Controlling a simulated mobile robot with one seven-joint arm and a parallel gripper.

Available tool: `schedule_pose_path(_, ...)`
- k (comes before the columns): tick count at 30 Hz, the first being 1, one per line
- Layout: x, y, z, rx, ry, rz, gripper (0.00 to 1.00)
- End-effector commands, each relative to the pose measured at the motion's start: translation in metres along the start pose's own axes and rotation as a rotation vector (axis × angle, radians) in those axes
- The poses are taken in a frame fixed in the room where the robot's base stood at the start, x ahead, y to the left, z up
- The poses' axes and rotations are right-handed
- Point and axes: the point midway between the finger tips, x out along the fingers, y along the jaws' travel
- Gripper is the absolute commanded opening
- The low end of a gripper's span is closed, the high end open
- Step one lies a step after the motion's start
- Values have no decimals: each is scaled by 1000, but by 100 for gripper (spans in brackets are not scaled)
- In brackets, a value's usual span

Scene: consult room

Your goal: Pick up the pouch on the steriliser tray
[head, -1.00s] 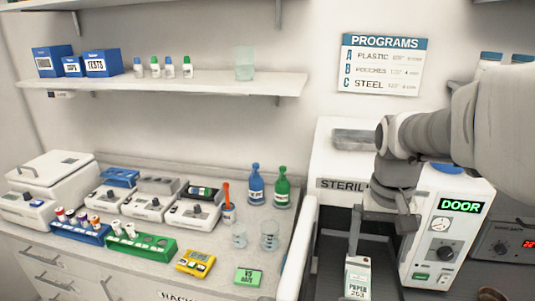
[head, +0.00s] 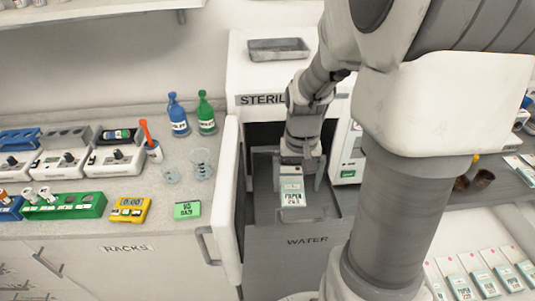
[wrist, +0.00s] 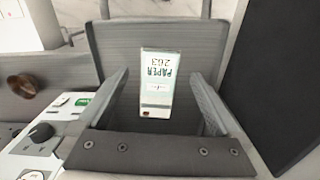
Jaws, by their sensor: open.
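The pouch (head: 292,194) is a pale packet with a green-grey band, marked "PAPER". It lies on the grey steriliser tray (head: 262,207) in the open mouth of the steriliser (head: 262,75). My gripper (head: 298,178) is over the tray, with its fingers apart on either side of the pouch's far part. In the wrist view the pouch (wrist: 157,88) shows between the open fingers of my gripper (wrist: 158,78), with a gap on each side. The remaining height between fingertips and pouch is hard to judge.
The open steriliser door (head: 230,200) stands left of the tray. A metal dish (head: 278,48) sits on top of the steriliser. Blue (head: 178,115) and green bottles (head: 206,114) stand on the left counter. Several other pouches (head: 480,272) lie at the lower right.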

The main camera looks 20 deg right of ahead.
Motion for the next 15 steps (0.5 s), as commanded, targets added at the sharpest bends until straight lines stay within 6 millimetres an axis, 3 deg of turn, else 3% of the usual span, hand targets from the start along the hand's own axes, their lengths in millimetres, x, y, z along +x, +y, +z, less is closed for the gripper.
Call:
schedule_pose_path(8,19,0,-1,-1,-3,1,100)
schedule_pose_path(15,49,-1,-6,-1,-4,0,100)
